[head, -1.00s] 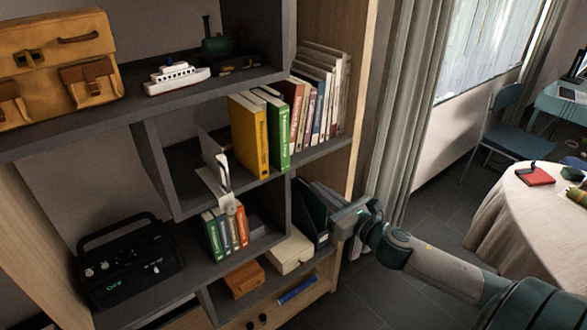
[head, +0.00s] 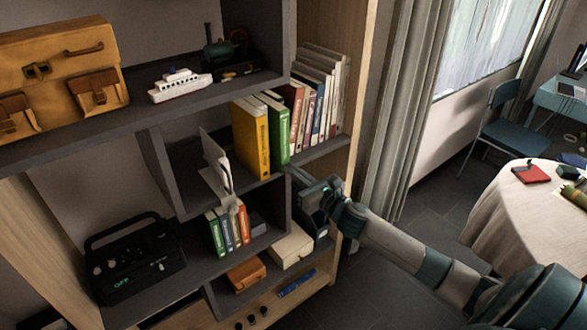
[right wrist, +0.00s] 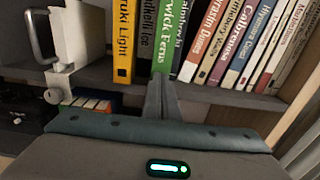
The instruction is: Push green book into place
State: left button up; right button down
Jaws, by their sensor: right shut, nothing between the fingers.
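The green book (head: 282,135) stands upright on the middle shelf, beside a thick yellow book (head: 250,138). Its spine faces out and stands forward of the books to its right. In the right wrist view the green book (right wrist: 170,38) is straight ahead of the fingers, with a black book (right wrist: 148,32) between it and the yellow one. My right gripper (head: 293,174) is shut and empty, just below and in front of the green book's lower end. The closed fingers (right wrist: 160,95) point at its lower spine; I cannot tell whether they touch. My left gripper is out of view.
A row of books (head: 320,95) fills the shelf to the right. A white box (head: 291,247) and orange box (head: 246,273) sit lower. A curtain (head: 385,130) hangs at right.

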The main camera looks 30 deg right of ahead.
aim_at(282, 162)
jog(key=shift+w, duration=0.1)
dwell(0.3)
jog(key=shift+w+a+b, duration=0.2)
jog(key=shift+w+b, duration=0.15)
jog(key=shift+w, duration=2.6)
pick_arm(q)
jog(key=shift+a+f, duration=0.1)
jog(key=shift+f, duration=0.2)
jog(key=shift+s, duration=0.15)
pick_arm(e)
jog(key=shift+s+f, duration=0.1)
